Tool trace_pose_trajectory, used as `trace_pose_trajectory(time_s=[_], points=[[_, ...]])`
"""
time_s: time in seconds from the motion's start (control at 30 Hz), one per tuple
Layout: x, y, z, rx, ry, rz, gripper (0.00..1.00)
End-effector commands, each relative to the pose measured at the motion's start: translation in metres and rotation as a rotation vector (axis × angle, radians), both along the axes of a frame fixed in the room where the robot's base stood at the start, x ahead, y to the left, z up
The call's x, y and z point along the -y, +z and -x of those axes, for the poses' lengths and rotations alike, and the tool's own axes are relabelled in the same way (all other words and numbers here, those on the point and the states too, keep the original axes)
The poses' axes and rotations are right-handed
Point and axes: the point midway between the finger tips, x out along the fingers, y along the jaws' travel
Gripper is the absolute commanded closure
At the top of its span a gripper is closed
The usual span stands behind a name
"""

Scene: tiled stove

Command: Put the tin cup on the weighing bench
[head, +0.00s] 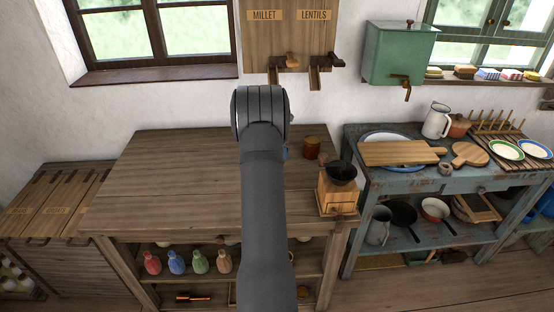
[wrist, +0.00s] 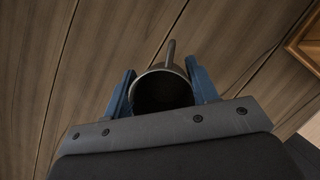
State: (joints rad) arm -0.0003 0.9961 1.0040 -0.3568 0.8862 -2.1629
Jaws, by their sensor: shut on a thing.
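My gripper (wrist: 162,92) has its two blue fingers closed on the sides of the tin cup (wrist: 162,76), a dark metal cup with its handle pointing away from the wrist. I look into its dark mouth. Wooden planks lie beneath it in the wrist view; whether the cup touches them I cannot tell. In the head view my own arm hides the cup and nearly all of the gripper, over the wooden bench (head: 180,180) in the middle. Which surface is the weighing bench I cannot tell for sure.
A wooden mill (head: 337,190) with a dark bowl stands at the bench's right end, with a brown jar (head: 311,147) behind it. Dispenser spouts (head: 314,76) hang above. A crowded blue table (head: 370,187) stands to the right. The bench's left half is clear.

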Motion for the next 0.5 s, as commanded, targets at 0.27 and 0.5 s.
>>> trace_pose_trajectory(time_s=[0.27,0.5], points=[[0.000,-0.035,0.000,-0.003,0.001,0.001,0.73],[0.000,-0.040,0.000,0.000,0.000,0.000,0.73]])
